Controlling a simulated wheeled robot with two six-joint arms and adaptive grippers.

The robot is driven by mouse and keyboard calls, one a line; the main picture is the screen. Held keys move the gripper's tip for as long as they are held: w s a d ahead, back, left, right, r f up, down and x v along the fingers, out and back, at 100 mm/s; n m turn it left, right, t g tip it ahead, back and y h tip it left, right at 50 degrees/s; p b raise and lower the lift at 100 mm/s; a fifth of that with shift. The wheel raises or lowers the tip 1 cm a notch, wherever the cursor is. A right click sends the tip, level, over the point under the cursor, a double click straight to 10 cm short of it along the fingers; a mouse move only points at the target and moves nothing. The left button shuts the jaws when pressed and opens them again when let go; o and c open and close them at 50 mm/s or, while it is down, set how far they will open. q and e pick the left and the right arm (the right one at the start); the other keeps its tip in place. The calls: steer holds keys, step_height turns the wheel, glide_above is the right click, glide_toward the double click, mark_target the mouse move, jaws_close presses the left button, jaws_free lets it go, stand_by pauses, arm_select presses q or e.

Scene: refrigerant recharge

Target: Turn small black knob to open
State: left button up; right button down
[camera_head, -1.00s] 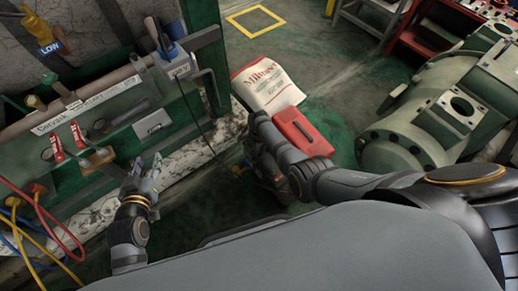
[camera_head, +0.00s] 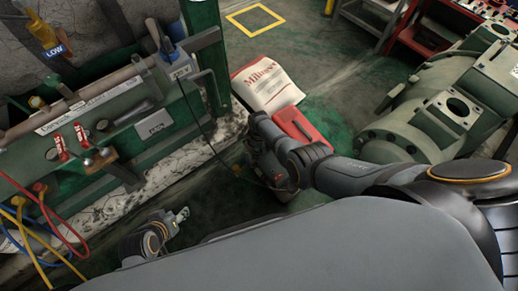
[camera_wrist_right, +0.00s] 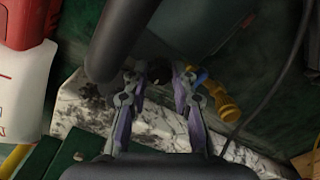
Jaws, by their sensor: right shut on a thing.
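The small black knob (camera_wrist_right: 158,72) shows at the fingertips of my right gripper (camera_wrist_right: 159,76) in the right wrist view. The fingers stand on either side of the knob and are shut on it. A yellow fitting (camera_wrist_right: 226,104) with a blue part lies just right of the fingers. In the head view my right arm hides the knob and most of the right gripper. My left gripper (camera_head: 181,216) is low at the left, apart from the green panel and empty. Its finger opening is too small to judge.
A thick black cylinder (camera_wrist_right: 124,38) stands close to the right gripper, and a black hose (camera_wrist_right: 273,82) runs at its right. A white sack (camera_head: 265,86) lies beyond the right arm. Red levers (camera_head: 57,147) and coloured hoses (camera_head: 50,226) are on the left.

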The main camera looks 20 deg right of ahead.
steer(key=shift+w, duration=0.1)
stand_by(0.3)
steer(key=c, duration=1.1)
jaws_free()
steer(key=shift+r, duration=0.1)
step_height(320, 180, up, 12)
